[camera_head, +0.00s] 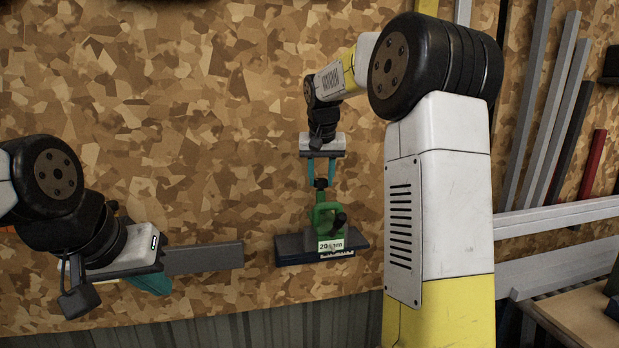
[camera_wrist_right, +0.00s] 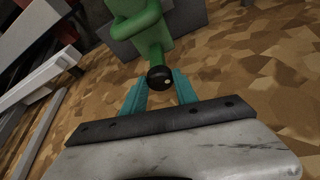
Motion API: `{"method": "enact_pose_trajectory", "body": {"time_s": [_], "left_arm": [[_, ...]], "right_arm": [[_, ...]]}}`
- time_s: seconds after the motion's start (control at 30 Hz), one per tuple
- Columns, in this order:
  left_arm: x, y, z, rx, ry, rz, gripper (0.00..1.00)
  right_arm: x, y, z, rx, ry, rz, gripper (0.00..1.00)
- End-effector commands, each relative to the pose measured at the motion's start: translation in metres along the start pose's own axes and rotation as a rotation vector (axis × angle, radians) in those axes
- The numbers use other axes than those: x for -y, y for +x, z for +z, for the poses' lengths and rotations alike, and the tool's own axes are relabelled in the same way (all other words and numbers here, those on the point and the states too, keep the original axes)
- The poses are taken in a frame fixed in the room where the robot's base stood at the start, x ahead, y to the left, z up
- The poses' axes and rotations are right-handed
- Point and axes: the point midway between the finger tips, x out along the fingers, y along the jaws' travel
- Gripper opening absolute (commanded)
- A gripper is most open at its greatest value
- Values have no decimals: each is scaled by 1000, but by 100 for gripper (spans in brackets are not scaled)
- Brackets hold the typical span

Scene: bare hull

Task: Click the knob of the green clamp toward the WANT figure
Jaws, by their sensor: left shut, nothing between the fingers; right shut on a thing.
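The green clamp (camera_head: 326,219) stands on a dark base plate (camera_head: 292,246) in the middle of the head view. A label reading "20" and a unit (camera_head: 331,245) is on its front; a second text below it is partly covered and I cannot read it. Its black knob (camera_wrist_right: 160,77) faces my right gripper. My right gripper (camera_head: 321,183) has teal fingers shut on the knob; the fingers also show on both sides of it in the right wrist view (camera_wrist_right: 160,88). My left gripper (camera_head: 150,285) is shut and empty at the lower left, apart from the clamp.
A grey bar (camera_head: 204,259) lies between my left gripper and the clamp's base. Grey metal profiles (camera_head: 545,110) and a red one (camera_head: 594,162) lean at the right. A wooden surface (camera_head: 585,318) is at the lower right. The patterned board around the clamp is mostly clear.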

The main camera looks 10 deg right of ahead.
Motion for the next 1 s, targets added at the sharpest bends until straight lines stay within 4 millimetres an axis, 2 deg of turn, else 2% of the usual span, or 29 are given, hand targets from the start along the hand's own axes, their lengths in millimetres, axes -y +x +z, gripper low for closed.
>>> {"method": "enact_pose_trajectory", "body": {"time_s": [0.57, 0.6, 0.67, 0.7, 1.0], "left_arm": [[0, 0, 0, 0, 0, 0, 0], [0, 0, 0, 0, 0, 0, 0], [0, 0, 0, 0, 0, 0, 0], [0, 0, 0, 0, 0, 0, 0], [0, 0, 0, 0, 0, 0, 0]], "right_arm": [[0, -1, 0, -1, 31, 12, 0], [0, -1, 0, -1, 31, 12, 43], [0, -1, 0, -1, 30, 12, 54], [0, -1, 0, -1, 30, 12, 57], [0, -2, 0, 0, 30, 12, 57]]}}
